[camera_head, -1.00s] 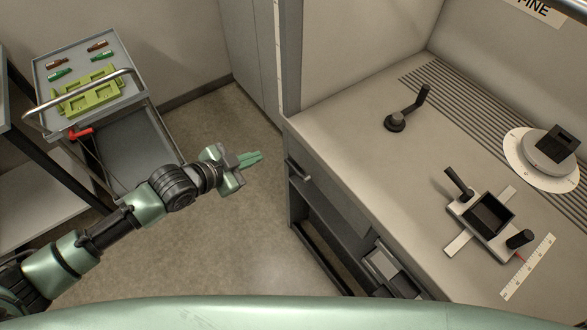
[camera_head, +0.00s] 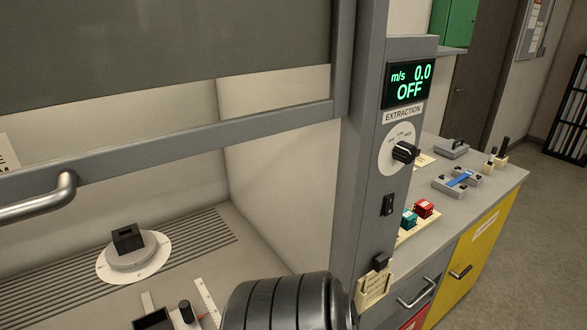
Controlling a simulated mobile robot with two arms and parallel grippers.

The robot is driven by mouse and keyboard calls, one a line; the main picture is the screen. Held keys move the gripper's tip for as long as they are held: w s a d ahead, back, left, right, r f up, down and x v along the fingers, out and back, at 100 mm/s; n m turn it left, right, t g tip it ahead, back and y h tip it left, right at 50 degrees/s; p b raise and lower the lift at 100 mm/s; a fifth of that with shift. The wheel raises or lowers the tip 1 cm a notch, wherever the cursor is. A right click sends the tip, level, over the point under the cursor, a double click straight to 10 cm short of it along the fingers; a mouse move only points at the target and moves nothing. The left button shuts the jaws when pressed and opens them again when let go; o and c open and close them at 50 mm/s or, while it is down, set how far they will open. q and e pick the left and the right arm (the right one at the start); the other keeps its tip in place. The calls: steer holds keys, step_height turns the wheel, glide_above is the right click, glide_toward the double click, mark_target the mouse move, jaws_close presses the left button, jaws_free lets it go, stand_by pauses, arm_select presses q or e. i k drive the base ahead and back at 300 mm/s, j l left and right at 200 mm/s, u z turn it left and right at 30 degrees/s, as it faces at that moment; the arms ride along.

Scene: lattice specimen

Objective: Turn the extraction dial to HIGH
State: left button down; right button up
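The extraction dial (camera_head: 404,152) is a black knob on a white round plate, on the grey post right of the fume hood. The small marks around the plate are hard to read, and I cannot tell exactly where the knob points. Above it, a display (camera_head: 408,83) reads "m/s 0.0" and "OFF" in green, over a label "EXTRACTION". A dark ribbed link of my own arm shows at the bottom middle, below and left of the dial. Neither gripper is in view, and nothing touches the dial.
A raised sash with a handle (camera_head: 45,200) crosses the left. Below the dial are a black switch (camera_head: 388,205) and a small holder (camera_head: 374,285). Red and teal blocks (camera_head: 424,208) sit on the right counter. A round plate with a black block (camera_head: 128,240) stands inside the hood.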

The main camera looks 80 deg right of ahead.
mark_target(405, 152)
steer(key=z, duration=1.35)
steer(key=k+z, duration=0.1)
steer(key=z, duration=1.3)
steer(key=k+z, duration=0.1)
steer(key=z, duration=0.35)
